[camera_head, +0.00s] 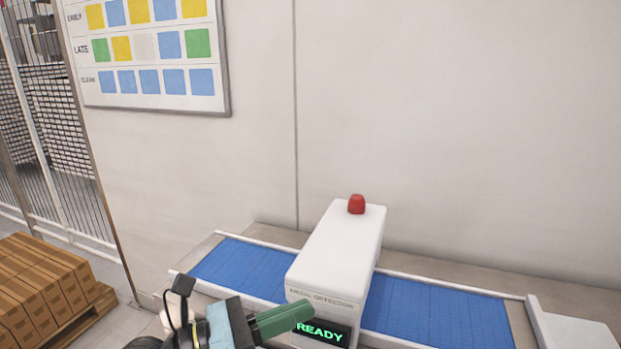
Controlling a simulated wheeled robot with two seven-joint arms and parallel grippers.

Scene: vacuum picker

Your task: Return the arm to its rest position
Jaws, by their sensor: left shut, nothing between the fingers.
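My left gripper (283,321) comes in from the bottom left, with green fingers closed together and nothing between them. Its fingertips overlap the front of a white metal detector (335,248) in the picture, beside its lit green "READY" display. I cannot tell whether they touch it. My right gripper is not in view.
A blue conveyor belt (436,311) runs through the detector, which carries a red lamp (356,204). Brown cartons (42,290) stand on a pallet at the left, near a wire fence (45,120). A schedule board (148,50) hangs on the wall behind.

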